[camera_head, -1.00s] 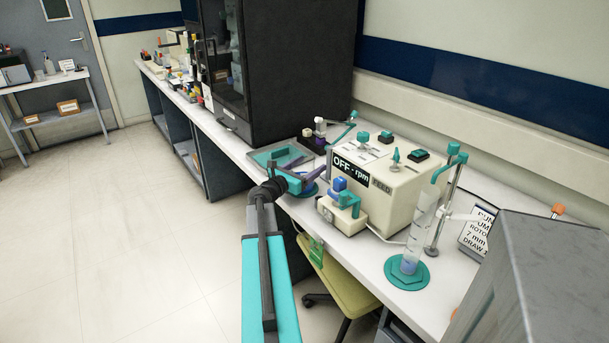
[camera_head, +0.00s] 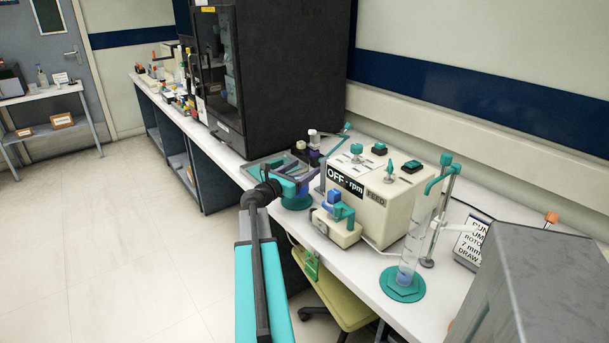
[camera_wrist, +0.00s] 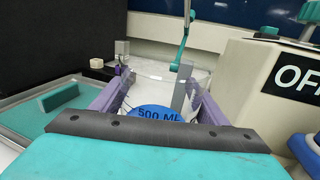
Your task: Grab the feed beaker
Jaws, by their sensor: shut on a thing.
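The feed beaker is a clear vessel with a blue "500 ML" marking (camera_wrist: 158,112), seen in the wrist view between my gripper's purple fingers. My gripper (camera_wrist: 157,84) is shut on it, one finger along each side. In the head view my gripper (camera_head: 303,176) is over the bench, left of the cream pump box (camera_head: 375,208) marked "OFF rpm" and "FEED".
A blue and teal pump head (camera_head: 338,215) sits close right. A tall measuring cylinder (camera_head: 412,245) on a teal base stands further right. Floor at left is clear.

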